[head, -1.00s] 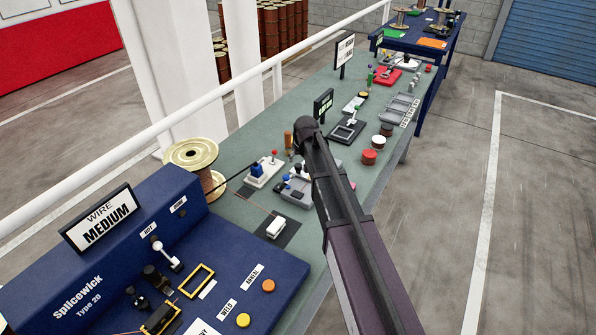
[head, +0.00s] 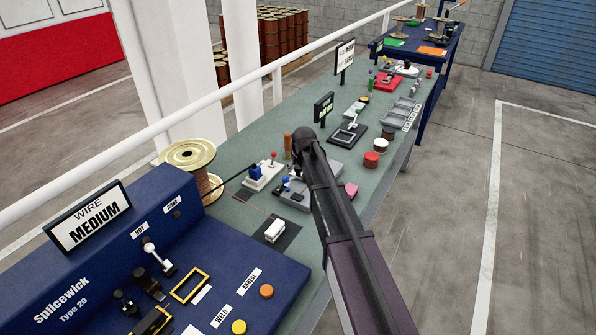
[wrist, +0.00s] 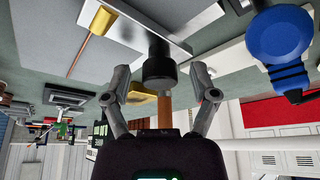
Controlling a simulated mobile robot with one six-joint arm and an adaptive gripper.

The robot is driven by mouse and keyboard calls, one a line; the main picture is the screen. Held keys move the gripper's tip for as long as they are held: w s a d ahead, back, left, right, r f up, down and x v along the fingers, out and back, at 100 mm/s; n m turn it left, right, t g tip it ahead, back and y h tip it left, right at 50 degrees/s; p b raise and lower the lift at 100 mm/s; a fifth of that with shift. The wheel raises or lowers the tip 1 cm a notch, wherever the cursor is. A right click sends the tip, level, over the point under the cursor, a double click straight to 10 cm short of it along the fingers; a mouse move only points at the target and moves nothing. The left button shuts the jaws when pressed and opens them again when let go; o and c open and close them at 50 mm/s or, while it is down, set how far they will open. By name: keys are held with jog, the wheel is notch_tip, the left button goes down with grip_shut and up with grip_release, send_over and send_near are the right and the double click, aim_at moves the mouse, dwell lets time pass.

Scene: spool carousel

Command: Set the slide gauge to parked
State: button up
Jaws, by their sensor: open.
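In the wrist view, a black cylindrical knob (wrist: 159,65) on a grey plate (wrist: 65,28) lies between my open gripper's fingertips (wrist: 163,82). No grip on it shows. A blue knob (wrist: 280,35) is at the right and a yellow handle (wrist: 103,20) at the left. In the head view, a grey unit with several coloured knobs (head: 295,198) is partly hidden by my arm. I cannot tell for certain which part is the slide gauge, and no parked mark is readable.
A white unit with a blue block and red-tipped lever (head: 262,176) stands left of the grey unit. A brown cylinder (head: 288,146) stands behind it. Red and white pots (head: 371,159) are to the right. A blue Splicewick machine (head: 110,250) fills the near left.

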grip_shut()
jog(key=w+d, duration=0.2)
jog(key=w, duration=0.1)
jog(key=w+d, duration=0.3)
jog(key=w, duration=0.1)
jog(key=w+d, duration=0.2)
jog(key=w, duration=0.2)
jog(key=shift+d, duration=0.35)
jog(key=shift+w+d, duration=0.2)
jog(key=shift+d, duration=0.1)
grip_release()
jog(key=shift+w, duration=0.1)
